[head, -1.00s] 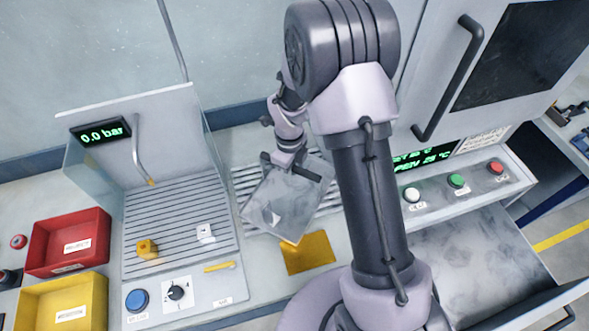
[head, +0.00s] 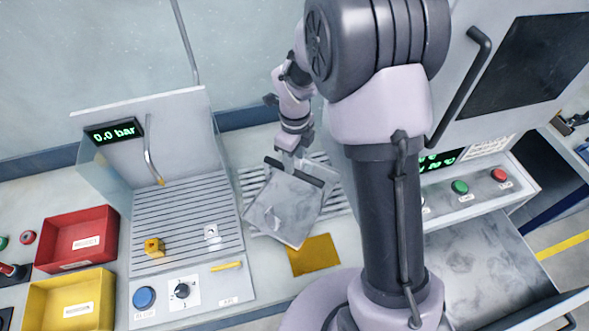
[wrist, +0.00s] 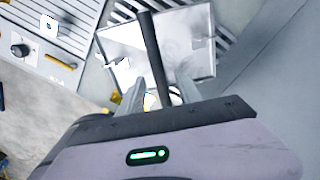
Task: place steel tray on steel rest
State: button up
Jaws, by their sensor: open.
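My gripper (head: 289,163) is at the handle bar. In the wrist view, my gripper's two fingers (wrist: 158,95) are apart, with the dark bar between them. The tray (wrist: 190,48) also shows there beyond the fingers. Contact beneath the tray is hidden.
An orange mat (head: 315,255) lies just in front of the tray. To the left are a slatted wash bay (head: 185,215), a red bin (head: 77,240) and a yellow bin (head: 70,300). An open drawer (head: 480,265) and oven-like cabinet stand right.

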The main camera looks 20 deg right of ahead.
jog(key=s+a+r+n+t, duration=0.1)
jog(key=s+r+n, duration=0.4)
jog(key=r, duration=0.4)
jog(key=s+a+r+n+t, duration=0.15)
jog(key=s+r+n, duration=0.3)
jog(key=r, duration=0.45)
jog(key=s+a+r+n+t+y, duration=0.1)
jog(key=s+r+n+t+y, duration=0.1)
jog(key=s+n, duration=1)
notch_tip(320, 180, up, 3)
jog(key=shift+s+a+f+n+t, duration=0.2)
jog(key=shift+n+t, duration=0.35)
jog(key=shift+t, duration=0.1)
